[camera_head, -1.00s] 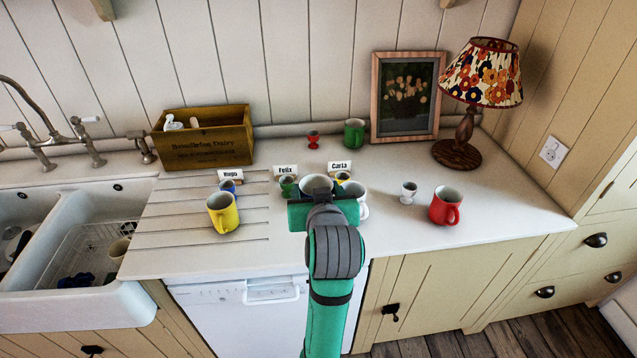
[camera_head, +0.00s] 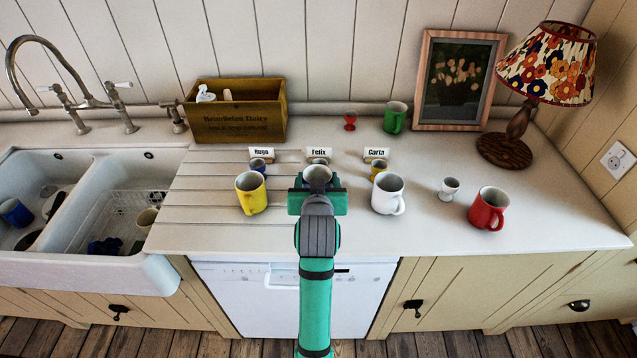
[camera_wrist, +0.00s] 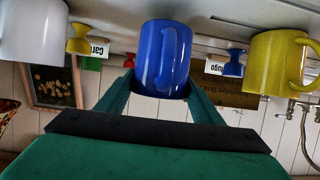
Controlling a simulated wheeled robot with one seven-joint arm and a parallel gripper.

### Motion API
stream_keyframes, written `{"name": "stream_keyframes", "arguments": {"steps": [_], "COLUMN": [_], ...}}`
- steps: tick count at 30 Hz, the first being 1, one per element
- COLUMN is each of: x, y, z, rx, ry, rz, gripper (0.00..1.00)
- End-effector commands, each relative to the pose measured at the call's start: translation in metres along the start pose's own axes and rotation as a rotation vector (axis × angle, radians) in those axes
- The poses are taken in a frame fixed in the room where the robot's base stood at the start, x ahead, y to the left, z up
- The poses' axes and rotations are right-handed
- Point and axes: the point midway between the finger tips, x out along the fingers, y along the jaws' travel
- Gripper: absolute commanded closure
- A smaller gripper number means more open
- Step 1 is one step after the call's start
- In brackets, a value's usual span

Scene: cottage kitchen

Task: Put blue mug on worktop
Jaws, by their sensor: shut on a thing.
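My gripper (camera_head: 318,192) is shut on the blue mug (camera_wrist: 163,58). In the wrist view, which is upside down, the fingers (camera_wrist: 160,92) sit on either side of the mug and its handle faces the camera. In the head view mostly the mug's rim and inside (camera_head: 318,174) show above my gripper. The mug is in front of the Felix card (camera_head: 319,153), between the yellow mug (camera_head: 251,193) and the white mug (camera_head: 388,194). I cannot tell whether its base touches the worktop (camera_head: 420,226).
A blue egg cup (camera_head: 258,165) stands by the Hugo card, a yellow one (camera_head: 378,170) by the Carla card. A white egg cup (camera_head: 449,189) and red mug (camera_head: 489,209) stand to the right. A wooden box (camera_head: 237,112), green mug (camera_head: 394,118) and lamp (camera_head: 520,120) are behind. The sink (camera_head: 80,205) is left.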

Motion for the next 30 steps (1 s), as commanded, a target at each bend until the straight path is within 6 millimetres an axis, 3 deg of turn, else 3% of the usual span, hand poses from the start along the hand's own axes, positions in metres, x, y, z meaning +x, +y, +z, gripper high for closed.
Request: {"name": "stream_keyframes", "arguments": {"steps": [4, 17, 18, 20, 30], "x": [0.006, 0.008, 0.009, 0.009, 0.008], "y": [0.000, 0.002, 0.003, 0.004, 0.005], "z": [0.017, 0.021, 0.021, 0.021, 0.019], "rx": [0.000, 0.001, 0.001, 0.002, 0.002], "ry": [-0.001, 0.001, 0.000, 0.000, 0.000], "rz": [0.001, 0.004, 0.005, 0.006, 0.007], "gripper": [0.71, 0.71, 0.35, 0.20, 0.20]}}
